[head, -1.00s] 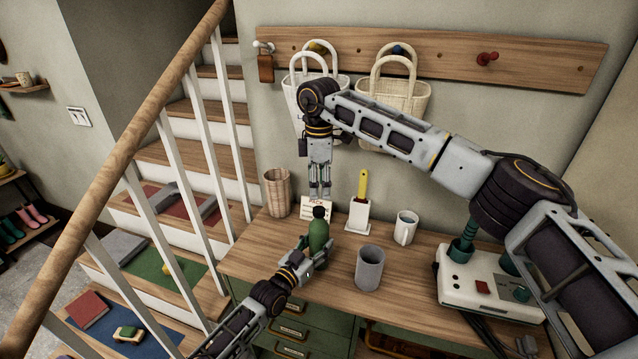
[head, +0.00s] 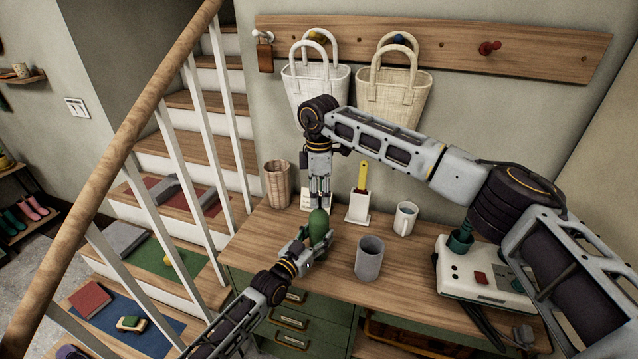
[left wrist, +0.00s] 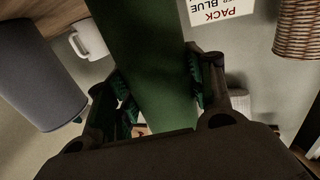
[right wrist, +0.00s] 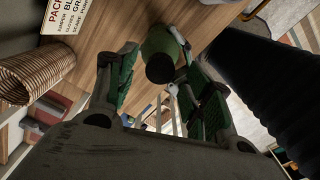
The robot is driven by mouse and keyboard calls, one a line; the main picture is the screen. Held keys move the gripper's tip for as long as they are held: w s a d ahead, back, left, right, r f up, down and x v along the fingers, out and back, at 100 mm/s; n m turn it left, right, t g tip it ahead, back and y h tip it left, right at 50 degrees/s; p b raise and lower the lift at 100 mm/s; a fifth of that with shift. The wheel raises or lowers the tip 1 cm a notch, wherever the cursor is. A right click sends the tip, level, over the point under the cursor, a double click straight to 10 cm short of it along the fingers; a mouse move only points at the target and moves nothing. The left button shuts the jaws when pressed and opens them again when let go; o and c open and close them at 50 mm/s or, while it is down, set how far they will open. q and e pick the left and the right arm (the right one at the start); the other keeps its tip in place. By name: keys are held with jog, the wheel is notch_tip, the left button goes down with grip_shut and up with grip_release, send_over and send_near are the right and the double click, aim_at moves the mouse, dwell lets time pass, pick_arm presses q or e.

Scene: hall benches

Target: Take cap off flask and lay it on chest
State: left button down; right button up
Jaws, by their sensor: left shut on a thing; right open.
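The green flask (head: 319,226) is gripped by my left gripper (head: 314,246) over the chest's wooden top (head: 258,243). In the left wrist view its green body (left wrist: 150,60) fills the space between the shut fingers. The flask is tilted, its top away from the head camera. My right gripper (head: 320,203) is open just beyond the flask's top. In the right wrist view the dark cap (right wrist: 160,68) is on the flask and faces the camera, between the open fingertips, with no clear contact. The cap is hidden in the head view.
On the chest stand a wicker basket (head: 277,185), a card (head: 305,199), a white holder with a yellow-handled tool (head: 358,208), a white mug (head: 405,218), a grey cup (head: 369,258) and a white device (head: 485,278). Free wood lies left of the flask and around the grey cup.

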jog(key=shift+f, duration=1)
jog(key=c, duration=1.1)
jog(key=shift+n, duration=0.3)
